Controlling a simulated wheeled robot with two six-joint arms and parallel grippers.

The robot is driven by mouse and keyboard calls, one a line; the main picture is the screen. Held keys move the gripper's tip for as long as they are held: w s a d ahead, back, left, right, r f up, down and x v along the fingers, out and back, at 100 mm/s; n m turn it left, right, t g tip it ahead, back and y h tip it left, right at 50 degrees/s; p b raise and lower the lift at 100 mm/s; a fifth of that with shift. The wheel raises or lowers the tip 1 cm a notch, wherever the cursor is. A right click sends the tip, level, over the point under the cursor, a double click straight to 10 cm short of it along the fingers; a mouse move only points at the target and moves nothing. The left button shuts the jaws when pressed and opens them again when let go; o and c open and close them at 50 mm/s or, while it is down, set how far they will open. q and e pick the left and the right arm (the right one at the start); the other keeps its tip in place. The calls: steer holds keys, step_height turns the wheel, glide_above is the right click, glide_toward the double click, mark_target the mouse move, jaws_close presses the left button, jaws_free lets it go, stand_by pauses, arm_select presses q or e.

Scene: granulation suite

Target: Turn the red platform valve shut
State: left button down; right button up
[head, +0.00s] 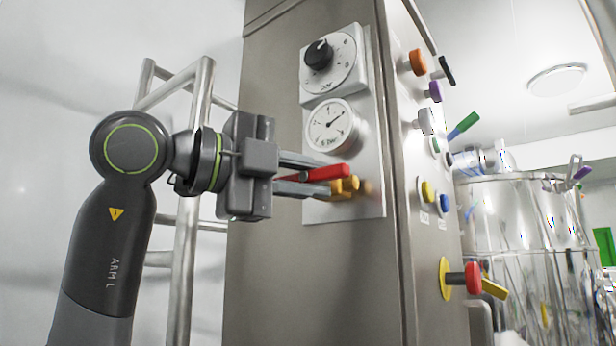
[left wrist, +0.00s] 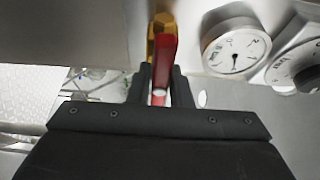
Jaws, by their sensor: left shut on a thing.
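The red valve handle (head: 325,173) is a flat lever on a brass valve body (head: 345,187) low on the cabinet's grey panel, under the gauge. In the head view the lever lies nearly level and points left, toward my gripper. My left gripper (head: 308,181) is shut on the red handle, one finger above it and one below. In the left wrist view the red handle (left wrist: 165,60) runs between the two fingers (left wrist: 159,85), with the brass body (left wrist: 160,25) beyond it. The fingers hide part of the handle. My right gripper is not in view.
A round pressure gauge (head: 330,125) and a black knob (head: 319,54) sit above the valve on the steel cabinet (head: 270,130). A metal rail (head: 190,230) stands behind my left arm. A steel vessel (head: 515,230) is at right.

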arm_select(q)
steer(key=shift+m, duration=0.4)
steer(key=m+y, duration=0.1)
steer(key=m, duration=0.1)
steer(key=shift+m+g, duration=0.3)
steer(key=m+y+p, duration=0.1)
steer(key=m+y, duration=0.1)
steer(key=shift+m, duration=0.4)
steer(key=m+y+p, duration=0.1)
steer(key=m, duration=0.1)
steer(key=shift+m, duration=0.3)
steer(key=shift+m+t+y, duration=0.4)
steer(key=shift+m+y, duration=0.3)
steer(key=shift+m, duration=0.3)
steer(key=shift+f+m+y, duration=0.15)
steer(key=shift+m+y, duration=0.15)
steer(key=shift+m, duration=0.2)
steer(key=shift+m+t+y+b, duration=0.5)
steer(key=shift+m+y+b, duration=0.2)
steer(key=shift+m+b, duration=0.25)
